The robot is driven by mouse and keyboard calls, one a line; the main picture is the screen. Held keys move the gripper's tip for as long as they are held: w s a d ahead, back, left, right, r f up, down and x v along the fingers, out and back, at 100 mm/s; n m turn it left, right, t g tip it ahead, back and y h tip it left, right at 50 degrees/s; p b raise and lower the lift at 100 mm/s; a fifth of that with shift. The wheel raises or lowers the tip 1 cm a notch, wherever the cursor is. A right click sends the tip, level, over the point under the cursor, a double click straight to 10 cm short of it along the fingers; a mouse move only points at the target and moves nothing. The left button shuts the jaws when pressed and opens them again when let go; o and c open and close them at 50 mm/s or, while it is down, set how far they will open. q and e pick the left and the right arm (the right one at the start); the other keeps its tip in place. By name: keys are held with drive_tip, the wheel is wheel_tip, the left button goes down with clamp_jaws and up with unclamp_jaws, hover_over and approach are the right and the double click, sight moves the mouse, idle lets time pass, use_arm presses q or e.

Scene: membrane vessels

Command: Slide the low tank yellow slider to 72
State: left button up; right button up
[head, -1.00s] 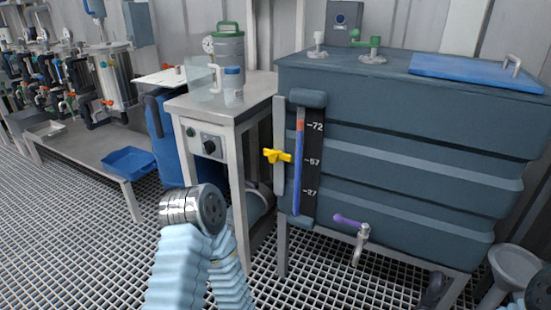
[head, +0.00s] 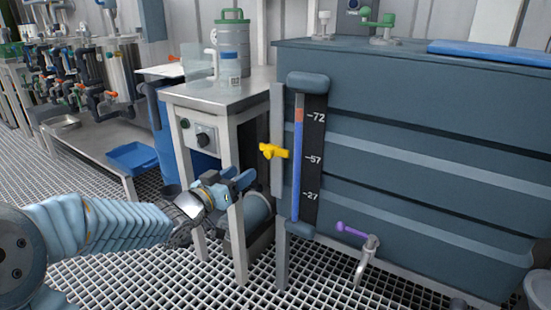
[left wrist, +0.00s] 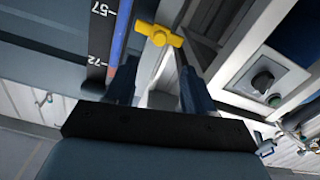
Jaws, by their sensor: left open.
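The yellow slider (head: 272,151) sits on a pale vertical rail (head: 277,178) at the left front edge of the blue-grey tank (head: 420,115). It stands level with or slightly above the 57 mark on the black scale (head: 315,140), below the 72 mark. My left gripper (head: 240,178) is below and left of the slider, in front of the steel stand, open and empty. In the left wrist view the slider (left wrist: 160,41) appears beyond and between the two open fingers (left wrist: 160,90), not touching them as far as I can tell. My right gripper is not in view.
The steel stand (head: 205,97) with a knob box is close to the left of the rail. A purple-handled tap (head: 355,235) juts from the tank's lower front. A blue tray (head: 131,157) lies further left. The grating floor in front is clear.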

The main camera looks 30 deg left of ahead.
sight(267, 156)
use_arm(q)
drive_tip(key=w, duration=0.8)
drive_tip(key=w+d, duration=0.1)
drive_tip(key=w, duration=0.4)
drive_tip(key=shift+w, duration=0.1)
